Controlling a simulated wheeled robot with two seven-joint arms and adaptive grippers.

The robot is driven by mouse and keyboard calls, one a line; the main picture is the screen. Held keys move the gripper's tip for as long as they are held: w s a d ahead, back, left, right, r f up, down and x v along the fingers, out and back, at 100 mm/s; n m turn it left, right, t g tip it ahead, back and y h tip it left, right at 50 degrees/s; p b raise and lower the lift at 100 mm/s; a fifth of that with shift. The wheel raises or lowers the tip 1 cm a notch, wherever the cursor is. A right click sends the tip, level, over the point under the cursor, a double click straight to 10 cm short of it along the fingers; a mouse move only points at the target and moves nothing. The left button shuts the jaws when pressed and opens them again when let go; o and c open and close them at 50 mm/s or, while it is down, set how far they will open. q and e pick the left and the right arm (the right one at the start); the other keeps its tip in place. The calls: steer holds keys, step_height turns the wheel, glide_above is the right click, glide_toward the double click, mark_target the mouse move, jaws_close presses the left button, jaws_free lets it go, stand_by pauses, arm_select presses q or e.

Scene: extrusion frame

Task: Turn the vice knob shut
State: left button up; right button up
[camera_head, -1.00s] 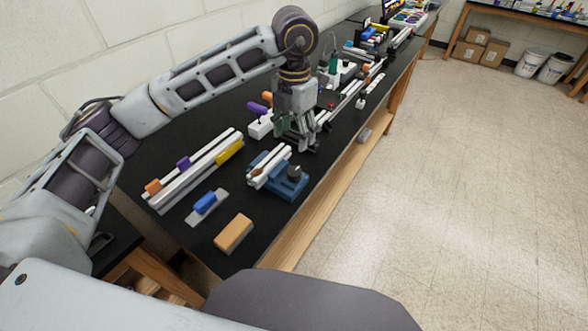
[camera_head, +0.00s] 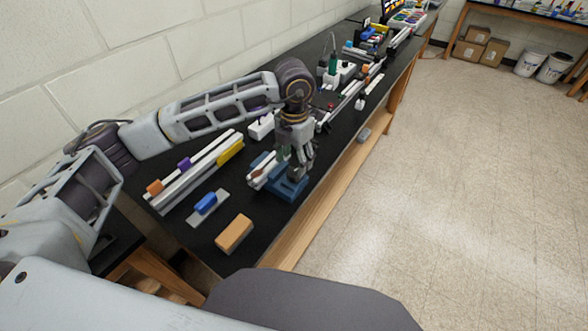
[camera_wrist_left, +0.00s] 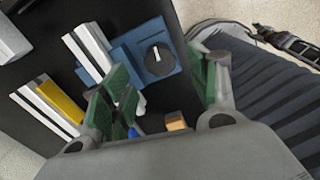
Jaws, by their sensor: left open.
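My left gripper (camera_head: 300,168) points down over the blue vice (camera_head: 288,190) near the bench's front edge. It is open, with green-padded fingers apart and nothing visible between them. In the left wrist view, the round black vice knob (camera_wrist_left: 159,60) with a white mark lies between the lines of the fingers (camera_wrist_left: 162,78), beyond their tips. I cannot tell whether they touch it. The gripper hides the knob in the head view. The vice (camera_wrist_left: 177,48) has white bars (camera_wrist_left: 88,52) on its other side. My right gripper cannot be made out with certainty.
Left of the vice lie long white rails (camera_head: 185,185) with coloured blocks. A blue-handled tool (camera_head: 206,203) and a tan block (camera_head: 234,234) lie nearer. More rails and tools crowd the bench (camera_head: 255,235) farther back. Open floor (camera_head: 460,200) is to the right.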

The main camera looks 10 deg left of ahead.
mark_target(294, 171)
arm_select(q)
step_height(294, 171, down, 3)
steer(key=shift+f, duration=1.05)
arm_select(e)
steer(key=shift+a+r, duration=0.35)
steer(key=shift+a, duration=0.1)
steer(key=shift+d, duration=0.2)
arm_select(q)
steer(key=c, duration=1)
arm_select(e)
steer(key=shift+d, duration=0.15)
steer(key=shift+f, duration=0.15)
